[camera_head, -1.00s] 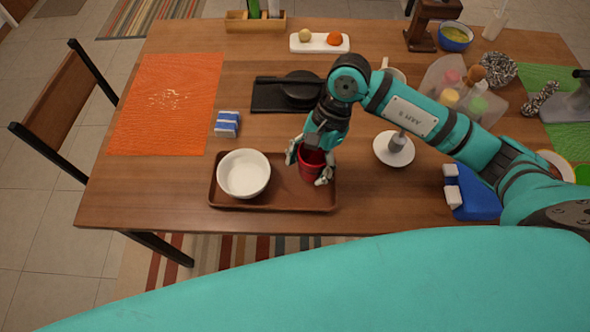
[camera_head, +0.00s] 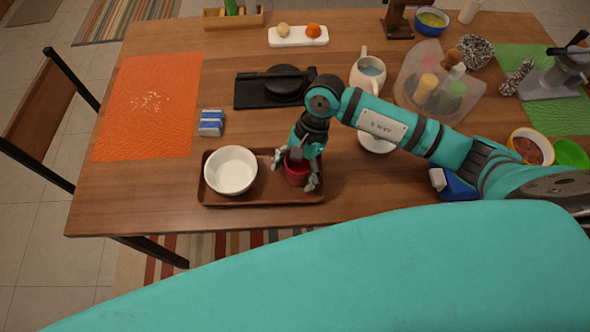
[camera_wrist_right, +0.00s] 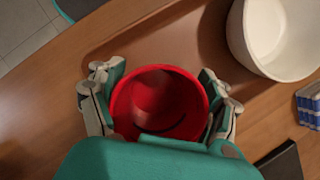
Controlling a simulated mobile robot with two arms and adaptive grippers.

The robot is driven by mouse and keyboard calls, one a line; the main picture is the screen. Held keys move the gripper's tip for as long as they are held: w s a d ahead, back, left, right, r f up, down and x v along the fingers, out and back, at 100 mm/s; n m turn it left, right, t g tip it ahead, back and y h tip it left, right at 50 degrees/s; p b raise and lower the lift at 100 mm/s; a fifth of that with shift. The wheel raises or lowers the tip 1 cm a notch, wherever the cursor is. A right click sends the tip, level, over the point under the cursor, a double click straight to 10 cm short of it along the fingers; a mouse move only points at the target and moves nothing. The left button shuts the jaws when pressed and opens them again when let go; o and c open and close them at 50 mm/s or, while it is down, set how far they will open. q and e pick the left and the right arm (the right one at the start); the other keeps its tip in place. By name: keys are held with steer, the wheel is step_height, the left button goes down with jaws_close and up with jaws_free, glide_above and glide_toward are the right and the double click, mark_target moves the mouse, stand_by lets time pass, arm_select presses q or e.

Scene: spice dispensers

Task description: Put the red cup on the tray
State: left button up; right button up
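The red cup (camera_head: 297,168) stands upright on the right part of the brown tray (camera_head: 262,200). The wrist view shows the cup (camera_wrist_right: 160,105) from above, with the tray (camera_wrist_right: 150,45) under it. My right gripper (camera_head: 296,170) is around the cup from above, one finger on each side. In the wrist view its fingers (camera_wrist_right: 160,90) stand spread, with narrow gaps to the cup wall, so it looks open. The near side of the cup is partly hidden by the gripper body there. My left gripper is not in view.
A white bowl (camera_head: 231,170) stands on the tray's left part, close to the cup. A blue-and-white packet (camera_head: 211,123) lies behind the tray. A black board (camera_head: 250,94) and a pitcher (camera_head: 368,74) stand farther back. Bare table lies in front of the tray.

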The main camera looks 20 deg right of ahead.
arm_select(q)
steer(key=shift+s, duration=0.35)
arm_select(e)
steer(key=o, duration=0.3)
steer(key=shift+r, duration=0.1)
steer(key=shift+w+r, duration=0.1)
steer(key=shift+r, duration=0.1)
arm_select(q)
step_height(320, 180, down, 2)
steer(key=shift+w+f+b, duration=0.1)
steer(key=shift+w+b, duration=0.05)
steer(key=shift+b, duration=0.9)
arm_select(e)
steer(key=v, duration=1.1)
steer(key=shift+d+r, duration=0.2)
steer(key=shift+r, duration=0.15)
